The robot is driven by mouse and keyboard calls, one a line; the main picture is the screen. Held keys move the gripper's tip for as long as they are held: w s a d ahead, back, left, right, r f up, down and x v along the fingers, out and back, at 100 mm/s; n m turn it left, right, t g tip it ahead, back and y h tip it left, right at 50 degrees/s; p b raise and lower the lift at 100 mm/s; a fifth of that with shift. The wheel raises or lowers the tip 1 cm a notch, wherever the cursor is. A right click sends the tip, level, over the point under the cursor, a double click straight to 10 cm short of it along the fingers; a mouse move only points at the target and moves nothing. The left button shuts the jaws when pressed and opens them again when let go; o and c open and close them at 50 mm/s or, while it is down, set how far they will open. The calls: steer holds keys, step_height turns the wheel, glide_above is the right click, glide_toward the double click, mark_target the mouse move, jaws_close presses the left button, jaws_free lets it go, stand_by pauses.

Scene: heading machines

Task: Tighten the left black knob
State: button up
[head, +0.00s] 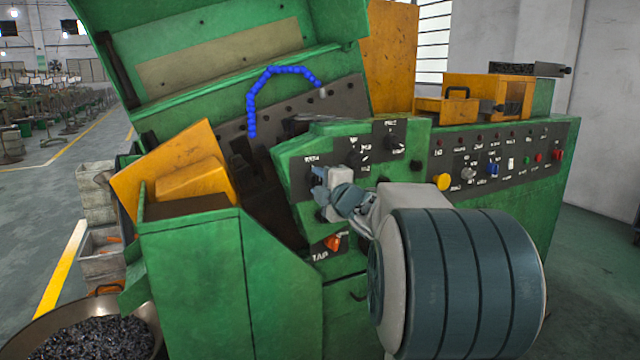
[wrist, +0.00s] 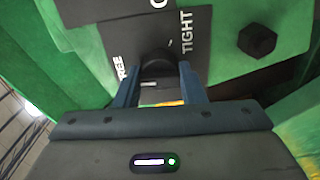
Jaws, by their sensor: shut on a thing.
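The left black knob (wrist: 158,66) sits between my fingertips in the wrist view, on a dark plate lettered FREE on one side and TIGHT on the other. My gripper (wrist: 157,84) is shut on it, with one blue-grey finger on each side. In the head view my gripper (head: 322,190) reaches to the left part of the green machine's sloped panel (head: 290,165). There its fingers largely hide the knob. The knob's exact turn angle is hard to tell.
More black knobs (head: 396,147) sit up and right on the panel. An orange-red switch (head: 333,243) lies below my gripper. A row of buttons with a yellow one (head: 442,181) runs right. A green box (head: 225,280) stands left, and a raised green cover (head: 215,60) is behind.

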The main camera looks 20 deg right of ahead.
steer(key=shift+m+p, duration=0.3)
steer(key=m+p, duration=0.3)
steer(key=m, duration=0.2)
steer(key=shift+r+m+p, duration=0.1)
steer(key=shift+m+p, duration=0.2)
steer(key=m+p, duration=0.2)
steer(key=m, duration=0.1)
steer(key=shift+m, duration=0.3)
steer(key=m+p, duration=0.2)
steer(key=m, duration=0.1)
steer(key=shift+m, duration=0.3)
steer(key=m+p, duration=0.3)
steer(key=m, duration=0.1)
steer(key=shift+m, duration=0.3)
steer(key=shift+m+p, duration=1.35)
steer(key=shift+m, duration=1.15)
